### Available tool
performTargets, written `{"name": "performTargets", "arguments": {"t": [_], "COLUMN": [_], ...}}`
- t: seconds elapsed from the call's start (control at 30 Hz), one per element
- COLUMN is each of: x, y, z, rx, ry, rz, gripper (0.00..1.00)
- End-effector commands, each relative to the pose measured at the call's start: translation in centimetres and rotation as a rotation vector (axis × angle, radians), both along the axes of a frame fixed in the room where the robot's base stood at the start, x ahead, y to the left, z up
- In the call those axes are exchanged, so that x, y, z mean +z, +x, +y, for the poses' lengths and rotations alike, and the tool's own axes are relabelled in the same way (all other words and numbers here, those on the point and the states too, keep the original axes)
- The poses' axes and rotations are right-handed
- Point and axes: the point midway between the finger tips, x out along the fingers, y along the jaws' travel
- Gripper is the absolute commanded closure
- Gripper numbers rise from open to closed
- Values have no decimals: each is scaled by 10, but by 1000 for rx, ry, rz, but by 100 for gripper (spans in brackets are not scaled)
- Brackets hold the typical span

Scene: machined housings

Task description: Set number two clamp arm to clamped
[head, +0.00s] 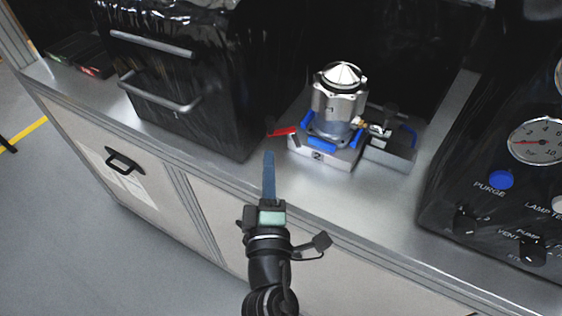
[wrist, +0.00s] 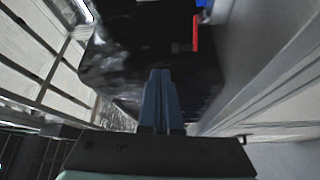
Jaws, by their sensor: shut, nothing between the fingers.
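The fixture marked 2 (head: 317,156) stands on the metal bench and carries a machined housing (head: 340,97) with a conical top. A red clamp arm (head: 282,132) sticks out from its left side, toward the black cabinet. The red arm also shows in the wrist view (wrist: 196,33), above and to the right of my fingertips. Blue parts sit around the foot of the housing. My gripper (head: 268,156) has blue fingers, shut and empty, over the bench's front edge, just in front of and below the red arm. In the wrist view the fingers (wrist: 160,75) lie together, apart from the arm.
A black cabinet (head: 185,85) with metal handles stands left of the fixture. A black panel with a gauge (head: 541,139) and a blue purge button (head: 501,180) stands at right. A smaller grey block (head: 390,152) adjoins the fixture. Bare bench (head: 370,200) lies in front.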

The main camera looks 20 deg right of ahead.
Motion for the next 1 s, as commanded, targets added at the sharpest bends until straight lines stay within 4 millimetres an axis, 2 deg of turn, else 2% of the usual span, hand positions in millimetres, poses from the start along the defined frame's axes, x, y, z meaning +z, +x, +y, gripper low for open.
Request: {"name": "performTargets", "arguments": {"t": [0.03,0.1,0.2,0.67,0.87,1.0], "x": [-27,-48,-63,-65,-62,-62], "y": [-7,-13,-18,-16,6,30], "z": [0,1,2,1,-8,-17], "rx": [-2,-1,2,2,1,0], "ry": [-41,-86,-122,-132,-131,-131], "rz": [53,102,139,148,146,145], "gripper": [100,100,100,100,100,100]}}
